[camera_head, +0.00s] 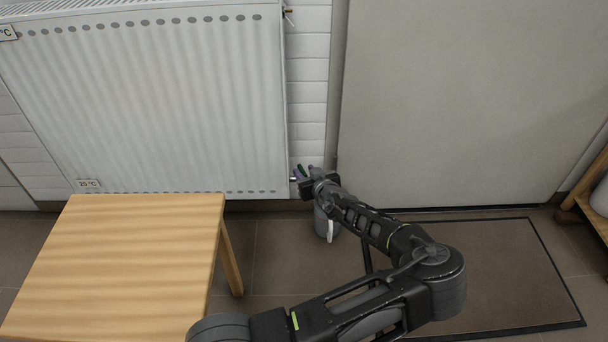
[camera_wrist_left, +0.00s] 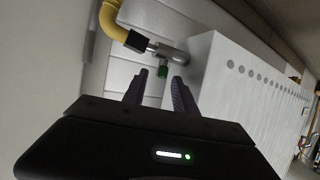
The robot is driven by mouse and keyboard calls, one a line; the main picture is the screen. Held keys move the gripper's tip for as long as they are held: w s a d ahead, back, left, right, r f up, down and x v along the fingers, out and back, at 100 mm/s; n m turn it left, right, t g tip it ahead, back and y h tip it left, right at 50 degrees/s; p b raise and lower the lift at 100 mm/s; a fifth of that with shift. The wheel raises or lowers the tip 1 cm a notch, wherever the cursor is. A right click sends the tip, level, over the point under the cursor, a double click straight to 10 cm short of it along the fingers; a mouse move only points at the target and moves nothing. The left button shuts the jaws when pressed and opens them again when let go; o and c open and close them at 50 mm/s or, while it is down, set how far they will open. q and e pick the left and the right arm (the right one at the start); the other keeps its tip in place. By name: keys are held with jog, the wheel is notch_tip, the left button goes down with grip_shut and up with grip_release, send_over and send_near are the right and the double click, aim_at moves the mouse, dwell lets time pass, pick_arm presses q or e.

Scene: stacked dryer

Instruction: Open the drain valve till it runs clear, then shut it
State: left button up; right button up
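The drain valve is at the white radiator's lower corner; its green part (camera_wrist_left: 164,72) shows in the wrist view beside a grey metal fitting (camera_wrist_left: 172,52). A small green bit (camera_head: 302,169) shows between my fingers in the head view. My left gripper (camera_head: 304,171) is at that corner; in the wrist view its two dark fingers (camera_wrist_left: 160,88) stand apart, with the green part between their tips. I cannot tell whether they touch it. A grey container (camera_head: 320,222) with a white handle stands on the floor below, partly hidden by my arm. My right gripper is not in view.
The white radiator (camera_head: 150,95) fills the left wall. A wooden table (camera_head: 120,262) stands before it. A yellow pipe or hose (camera_wrist_left: 112,22) with a black end reaches the fitting. A mat (camera_head: 490,265) and a wooden stand (camera_head: 590,200) lie to the right.

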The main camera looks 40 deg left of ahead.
pick_arm(q)
jog(key=shift+w+a+f, duration=0.3)
jog(key=shift+a, duration=0.25)
grip_shut()
